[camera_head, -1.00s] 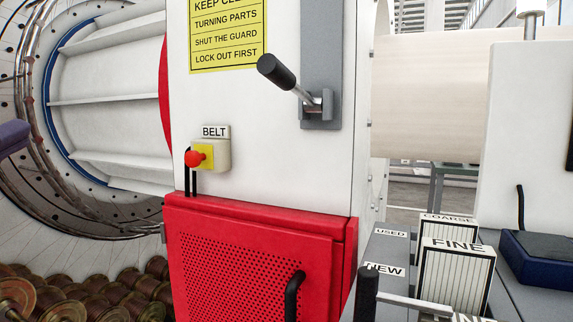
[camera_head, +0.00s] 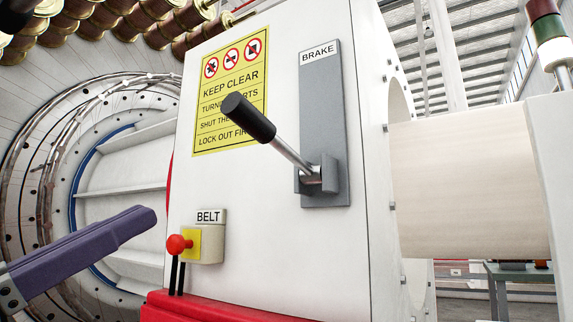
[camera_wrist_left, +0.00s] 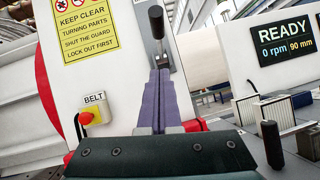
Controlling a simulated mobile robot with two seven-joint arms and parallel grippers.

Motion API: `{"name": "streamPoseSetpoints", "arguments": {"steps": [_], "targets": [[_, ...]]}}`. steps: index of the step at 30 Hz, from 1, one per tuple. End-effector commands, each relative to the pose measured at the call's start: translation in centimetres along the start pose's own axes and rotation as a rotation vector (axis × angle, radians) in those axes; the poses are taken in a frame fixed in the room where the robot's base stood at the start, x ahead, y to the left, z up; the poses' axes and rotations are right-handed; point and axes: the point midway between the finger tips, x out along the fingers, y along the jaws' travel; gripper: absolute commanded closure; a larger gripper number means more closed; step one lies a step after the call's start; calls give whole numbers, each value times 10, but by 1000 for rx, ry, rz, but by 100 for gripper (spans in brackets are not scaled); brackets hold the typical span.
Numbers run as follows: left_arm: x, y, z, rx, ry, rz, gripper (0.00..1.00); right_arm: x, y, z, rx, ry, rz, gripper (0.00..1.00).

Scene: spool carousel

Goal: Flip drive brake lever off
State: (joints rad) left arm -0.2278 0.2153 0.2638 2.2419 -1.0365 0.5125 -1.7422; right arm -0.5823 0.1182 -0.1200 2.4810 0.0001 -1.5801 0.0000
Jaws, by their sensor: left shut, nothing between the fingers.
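The brake lever (camera_head: 278,142) has a black grip and a metal shaft. It juts out and up to the left from a grey plate (camera_head: 322,110) labelled BRAKE on the white cabinet. My left gripper (camera_head: 148,214) comes in from the left in the head view, apart from the lever and left of the BELT box. In the left wrist view the purple fingers of my left gripper (camera_wrist_left: 162,76) are together with nothing between them. The lever's black grip (camera_wrist_left: 156,20) shows just above their tips there. My right gripper is not in view.
The BELT box (camera_head: 203,243) with a red button (camera_head: 178,244) sits below the lever. A yellow warning sign (camera_head: 231,92) is left of the plate. A READY display (camera_wrist_left: 283,39) stands at right in the wrist view, above another black-gripped lever (camera_wrist_left: 271,144).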

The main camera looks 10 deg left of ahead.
Motion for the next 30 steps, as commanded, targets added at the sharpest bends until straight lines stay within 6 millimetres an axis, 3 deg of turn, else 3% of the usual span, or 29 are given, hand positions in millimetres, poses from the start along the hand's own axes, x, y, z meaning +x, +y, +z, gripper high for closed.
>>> {"name": "streamPoseSetpoints", "arguments": {"steps": [8, 20, 21, 30], "targets": [[21, 1, 4, -2, -3, 0, 100, -12, 0, -3, 1, -3, -2, 21], [105, 1, 5, -2, -3, 1, 100, -49, 1, -16, 1, -1, -1, 21], [111, 2, 12, -1, -2, 0, 100, -57, 2, -18, 1, -1, -1, 21], [128, 1, 29, -2, -1, 1, 100, -76, 3, -24, -2, 0, 2, 21]]}}
